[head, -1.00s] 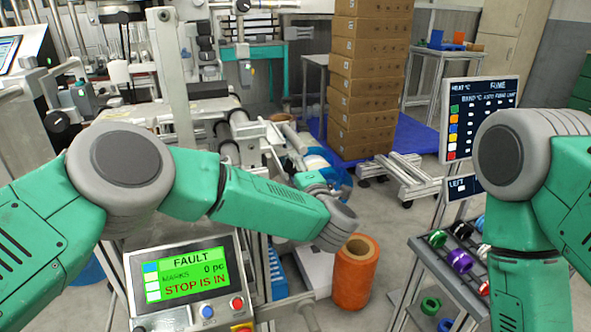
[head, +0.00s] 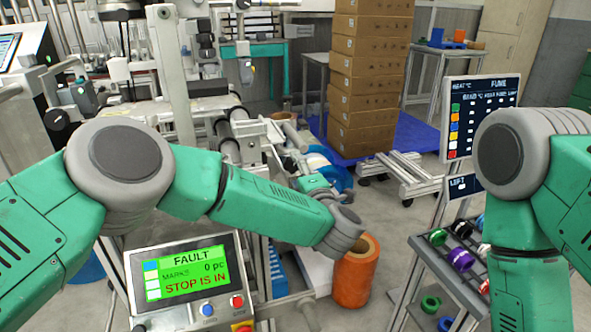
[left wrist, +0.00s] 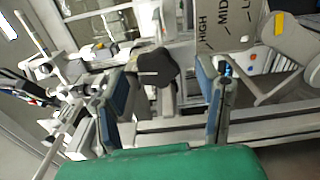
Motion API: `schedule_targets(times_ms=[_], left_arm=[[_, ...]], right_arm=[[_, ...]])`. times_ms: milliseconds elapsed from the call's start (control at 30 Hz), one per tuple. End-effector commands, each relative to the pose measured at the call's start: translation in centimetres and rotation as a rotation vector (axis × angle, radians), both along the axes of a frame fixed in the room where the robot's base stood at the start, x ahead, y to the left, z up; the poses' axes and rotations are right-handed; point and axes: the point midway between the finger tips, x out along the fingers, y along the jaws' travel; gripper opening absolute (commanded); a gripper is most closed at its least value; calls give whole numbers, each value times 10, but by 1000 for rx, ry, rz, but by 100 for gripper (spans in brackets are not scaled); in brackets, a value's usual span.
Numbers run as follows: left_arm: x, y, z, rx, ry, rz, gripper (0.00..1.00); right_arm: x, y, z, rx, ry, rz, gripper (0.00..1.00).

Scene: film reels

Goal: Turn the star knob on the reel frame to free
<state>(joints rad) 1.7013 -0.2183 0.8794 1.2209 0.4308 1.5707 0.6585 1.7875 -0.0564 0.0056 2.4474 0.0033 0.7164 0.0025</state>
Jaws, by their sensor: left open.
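A dark lobed knob (left wrist: 157,67), which looks like the star knob, shows in the left wrist view. It is on pale metal framework, and its pointing direction is unclear. My left gripper (left wrist: 165,76) is open, with one blue-padded finger on each side of the knob in the picture. I see no clear contact, and the depth between them is hard to judge. A grey plate (left wrist: 226,32) marked HIGH, MID and a cut-off third word is right of the knob. In the head view my left wrist hides most of that gripper. My right gripper is out of view.
A panel screen (head: 181,274) reads FAULT and STOP IS IN. An orange roll (head: 355,275) stands on the floor by my left wrist. A rack of coloured spools (head: 461,260) is at the right.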

Motion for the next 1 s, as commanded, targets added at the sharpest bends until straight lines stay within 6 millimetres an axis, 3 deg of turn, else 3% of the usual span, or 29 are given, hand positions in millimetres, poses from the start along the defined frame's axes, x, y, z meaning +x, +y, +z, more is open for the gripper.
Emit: schedule_targets(times_ms=[300, 500, 1000], left_arm=[[-64, -22, -1, 0, 3, -4, 58], [-90, -30, -2, 1, 3, -2, 58], [-98, -31, -7, 34, 19, -32, 58]], right_arm=[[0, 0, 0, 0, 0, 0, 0], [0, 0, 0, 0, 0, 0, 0], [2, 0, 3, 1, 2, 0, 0]])
